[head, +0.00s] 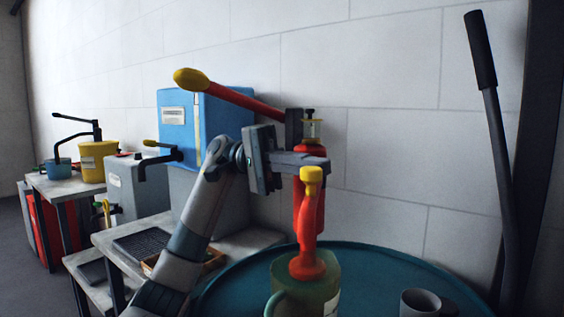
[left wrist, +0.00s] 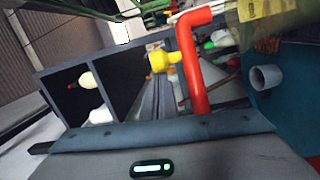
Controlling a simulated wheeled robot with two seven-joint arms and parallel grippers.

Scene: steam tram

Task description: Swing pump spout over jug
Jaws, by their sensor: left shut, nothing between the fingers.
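The red pump (head: 308,205) stands on a round teal top, with a long red handle ending in a yellow grip at upper left. Its red spout (head: 306,235) has a yellow knob (head: 311,175) and bends down, its flared end appearing over the mouth of the translucent green jug (head: 326,285). In the left wrist view the spout (left wrist: 192,70), knob (left wrist: 160,62) and part of the jug (left wrist: 275,22) show. My left gripper (head: 318,162) is shut and empty, close by the knob and pump body; contact cannot be told. My right gripper is not in view.
A grey cup (head: 420,302) stands right of the jug on the teal top (head: 235,290). A tall black lever (head: 492,130) rises at right. A blue box (head: 225,125) stands behind my arm. A yellow pot (head: 95,160) and blue mug (head: 58,168) stand far left.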

